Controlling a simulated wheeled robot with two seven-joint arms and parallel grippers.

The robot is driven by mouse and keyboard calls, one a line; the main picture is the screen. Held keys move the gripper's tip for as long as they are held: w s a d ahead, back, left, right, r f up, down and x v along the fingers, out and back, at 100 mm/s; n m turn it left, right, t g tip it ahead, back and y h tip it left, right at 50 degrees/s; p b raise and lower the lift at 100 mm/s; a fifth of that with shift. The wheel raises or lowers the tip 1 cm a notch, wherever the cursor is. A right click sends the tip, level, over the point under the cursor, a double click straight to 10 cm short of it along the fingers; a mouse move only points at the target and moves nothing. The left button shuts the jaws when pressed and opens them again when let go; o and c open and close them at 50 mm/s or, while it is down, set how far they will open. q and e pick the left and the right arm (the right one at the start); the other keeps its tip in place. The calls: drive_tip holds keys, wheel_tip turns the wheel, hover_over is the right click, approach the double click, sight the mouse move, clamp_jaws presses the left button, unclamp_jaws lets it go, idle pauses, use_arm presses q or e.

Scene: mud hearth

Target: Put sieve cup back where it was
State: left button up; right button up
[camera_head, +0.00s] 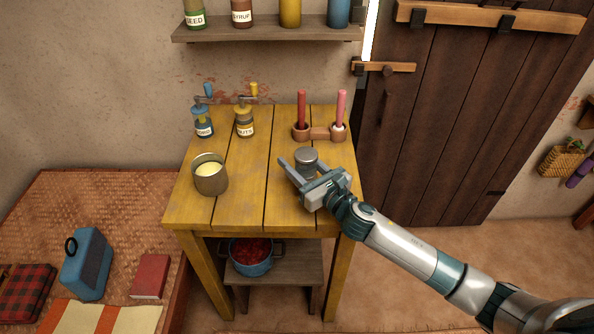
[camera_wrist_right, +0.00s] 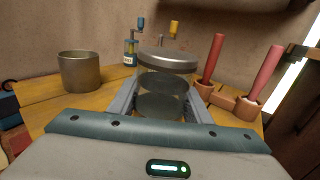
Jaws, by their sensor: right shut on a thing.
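In the right wrist view the sieve cup (camera_wrist_right: 166,62) stands upright between the two fingers of my right gripper (camera_wrist_right: 162,100). Whether its base touches the table is hidden by the gripper. My left gripper is not in view.
A metal pot (camera_head: 211,180) with pale yellow contents stands at the table's left. Two hand grinders (camera_head: 203,123) (camera_head: 245,121) stand at the back left. A wooden holder (camera_head: 319,133) with red and pink sticks is behind the sieve cup. The table's front middle is clear.

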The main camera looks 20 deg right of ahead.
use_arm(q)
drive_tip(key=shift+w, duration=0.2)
use_arm(e)
drive_tip(key=shift+f, duration=2)
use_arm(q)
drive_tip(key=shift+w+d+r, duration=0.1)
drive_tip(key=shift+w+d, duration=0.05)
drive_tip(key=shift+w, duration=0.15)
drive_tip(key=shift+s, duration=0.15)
use_arm(e)
drive_tip(key=shift+f, duration=0.1)
drive_tip(key=o, duration=1.1)
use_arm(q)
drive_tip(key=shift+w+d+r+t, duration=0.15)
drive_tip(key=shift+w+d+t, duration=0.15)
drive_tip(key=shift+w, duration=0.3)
use_arm(e)
drive_tip(key=shift+o, duration=0.2)
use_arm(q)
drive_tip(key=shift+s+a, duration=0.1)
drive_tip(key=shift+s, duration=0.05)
